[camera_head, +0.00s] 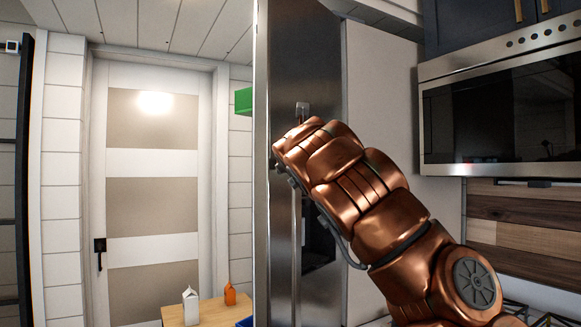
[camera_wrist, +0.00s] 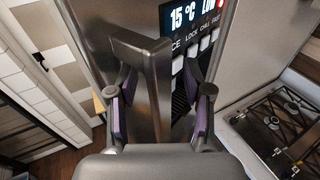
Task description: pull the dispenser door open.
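The dispenser door (camera_head: 322,60) is a tall brushed-steel fridge door in the middle of the head view. A dark dispenser recess (camera_head: 318,245) shows in it beside my copper arm. A vertical bar handle (camera_head: 302,112) shows at its top, with the rest largely behind my arm. In the wrist view the steel handle (camera_wrist: 157,85) stands between the two purple-padded fingers of my gripper (camera_wrist: 158,108). The fingers are spread, with a visible gap between the handle and the right finger. Contact on the left side is unclear. The gripper is hidden in the head view.
A lit dispenser panel (camera_wrist: 193,18) with buttons is right of the handle. A gas hob (camera_wrist: 275,125) lies at right. A microwave (camera_head: 505,110) hangs at right. A low wooden table (camera_head: 210,312) with a white carton (camera_head: 190,307) and orange bottle (camera_head: 230,294) stands at left.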

